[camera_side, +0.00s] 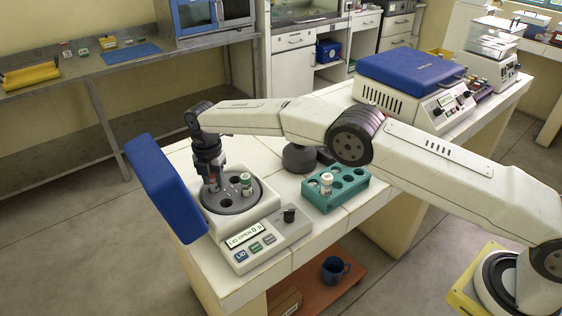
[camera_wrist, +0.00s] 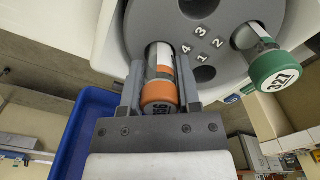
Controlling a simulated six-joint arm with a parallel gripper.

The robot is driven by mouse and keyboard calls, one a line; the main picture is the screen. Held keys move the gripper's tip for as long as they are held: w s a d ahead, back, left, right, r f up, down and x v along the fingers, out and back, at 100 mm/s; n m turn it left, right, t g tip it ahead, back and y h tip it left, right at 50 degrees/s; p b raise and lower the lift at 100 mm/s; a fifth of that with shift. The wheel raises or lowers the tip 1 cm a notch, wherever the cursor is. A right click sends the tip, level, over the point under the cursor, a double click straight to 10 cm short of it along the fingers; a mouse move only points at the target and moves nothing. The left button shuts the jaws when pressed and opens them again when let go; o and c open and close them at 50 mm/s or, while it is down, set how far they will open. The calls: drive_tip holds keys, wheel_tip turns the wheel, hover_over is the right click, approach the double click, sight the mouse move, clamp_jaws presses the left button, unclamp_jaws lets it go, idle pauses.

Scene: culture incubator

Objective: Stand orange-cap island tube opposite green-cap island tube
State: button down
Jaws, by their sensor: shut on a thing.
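My gripper (camera_side: 212,182) points down over the left part of the grey rotor (camera_side: 236,208) of the open centrifuge. In the wrist view my gripper (camera_wrist: 160,72) is shut on the orange-cap tube (camera_wrist: 160,92). The tube's lower end is at the rotor hole by the number 4; I cannot tell how deep it sits. The green-cap tube (camera_wrist: 273,68) stands in the hole by the number 2, across the rotor centre. It also shows in the side view (camera_side: 246,184). The other rotor holes, by 1 and 3, look empty.
The centrifuge's blue lid (camera_side: 165,188) stands open at the left, close to my gripper. Its display reads LID OPEN. A teal rack (camera_side: 336,196) to the right holds one tube (camera_side: 326,183) with a pale cap. A blue-lidded machine (camera_side: 410,85) stands behind on the bench.

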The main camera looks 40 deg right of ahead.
drive_tip(key=shift+f, duration=0.15)
unclamp_jaws()
idle(0.5)
drive_tip(key=shift+r, duration=3.7)
